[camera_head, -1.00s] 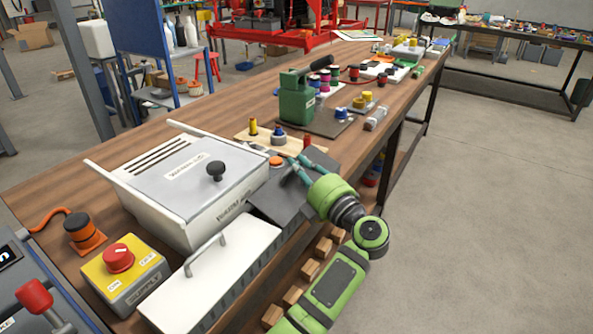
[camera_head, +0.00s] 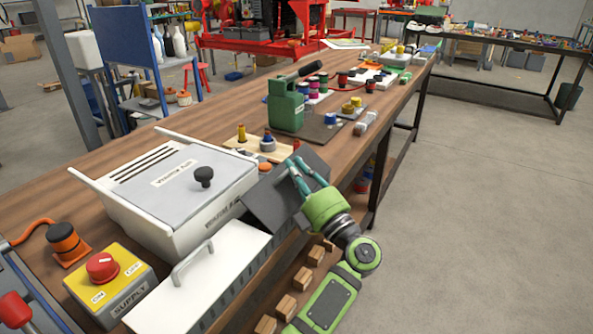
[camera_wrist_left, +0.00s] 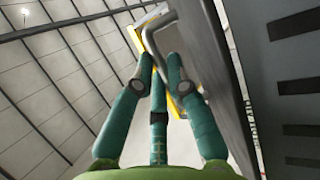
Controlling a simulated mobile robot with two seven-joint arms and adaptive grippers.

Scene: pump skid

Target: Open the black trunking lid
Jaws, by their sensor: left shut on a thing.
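The black trunking lid (camera_head: 268,207) is a dark grey panel at the bench's front edge, right of the white trunking lid (camera_head: 200,278). It is tilted up. My left gripper (camera_head: 295,168) is at its upper right side, with its teal fingers against the lid. In the left wrist view the fingers (camera_wrist_left: 158,62) close around a grey bar handle (camera_wrist_left: 150,38) beside the lid's dark face (camera_wrist_left: 212,65). The exact finger contact is partly hidden. My right gripper is not in view.
A white warmer box (camera_head: 180,185) with a black knob stands left of the lid. A yellow supply box (camera_head: 110,275) with a red button is at the front left. A green hand pump (camera_head: 287,108) stands behind the lid. The floor to the right is clear.

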